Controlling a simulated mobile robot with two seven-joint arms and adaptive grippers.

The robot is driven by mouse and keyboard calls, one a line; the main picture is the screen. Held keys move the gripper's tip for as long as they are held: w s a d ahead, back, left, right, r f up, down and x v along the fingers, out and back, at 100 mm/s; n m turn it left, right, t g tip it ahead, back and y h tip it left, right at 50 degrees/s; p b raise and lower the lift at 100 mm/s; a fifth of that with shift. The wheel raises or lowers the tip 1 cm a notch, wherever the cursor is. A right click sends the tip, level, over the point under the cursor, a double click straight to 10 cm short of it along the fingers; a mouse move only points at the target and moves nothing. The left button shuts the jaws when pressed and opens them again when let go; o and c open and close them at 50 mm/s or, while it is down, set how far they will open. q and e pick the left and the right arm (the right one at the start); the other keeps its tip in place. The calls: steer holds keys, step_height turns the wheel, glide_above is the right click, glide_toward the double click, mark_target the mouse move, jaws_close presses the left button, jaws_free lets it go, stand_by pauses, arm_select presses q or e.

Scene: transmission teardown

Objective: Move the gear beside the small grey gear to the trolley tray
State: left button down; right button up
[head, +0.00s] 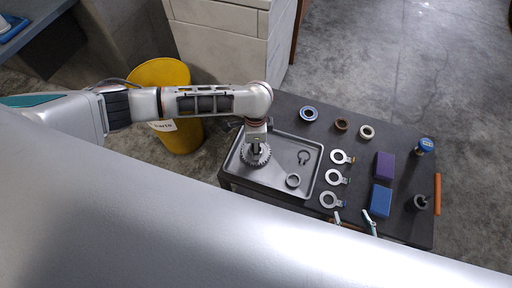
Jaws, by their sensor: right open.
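A grey toothed gear (263,160) lies in the left part of the metal trolley tray (278,187). My right gripper (256,148) points down right over the gear's middle. It is open, with its fingertips at the gear's hub; whether they touch it is too small to tell. A small grey ring (293,181) and a dark open clip ring (303,157) also lie in the tray. I cannot make out which part is the small grey gear. My left gripper does not show.
Right of the tray, the dark trolley top (405,165) holds several tagged rings (338,156), a blue ring (309,114), a brown ring (342,125), a cream ring (367,131), a purple block (385,165) and a blue block (380,200). A yellow bin (160,75) stands left.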

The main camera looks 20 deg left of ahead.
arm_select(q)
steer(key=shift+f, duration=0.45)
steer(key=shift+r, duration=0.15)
arm_select(e)
steer(key=shift+w+d+r, duration=0.15)
steer(key=shift+w, duration=0.15)
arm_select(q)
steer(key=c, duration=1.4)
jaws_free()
